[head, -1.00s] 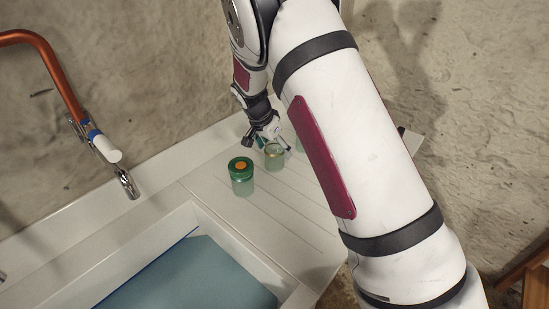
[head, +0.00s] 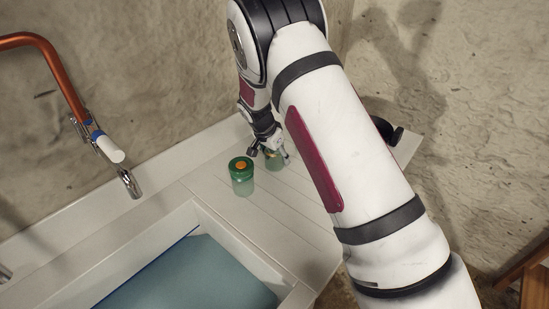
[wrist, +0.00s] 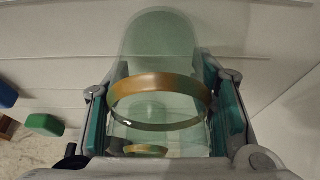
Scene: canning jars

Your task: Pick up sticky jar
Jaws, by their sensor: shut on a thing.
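A clear green glass jar with an amber-brown band around it (wrist: 160,60) stands between my fingers in the wrist view. In the head view this jar (head: 275,163) is mostly hidden by my gripper (head: 270,149). My gripper (wrist: 162,115) is shut on the jar, with a teal-padded finger on each side of it. I cannot tell whether the jar's base is clear of the board. A second green jar (head: 242,182) with a green lid and orange spot stands upright to the left, a little apart from my gripper.
The jars are on a white grooved drainboard (head: 290,222). A sink basin holding blue-grey material (head: 195,280) lies at the front left, with a copper tap (head: 60,75) behind it. A plaster wall (head: 165,75) rises behind. The wrist view shows a green block-like thing (wrist: 45,125) at left.

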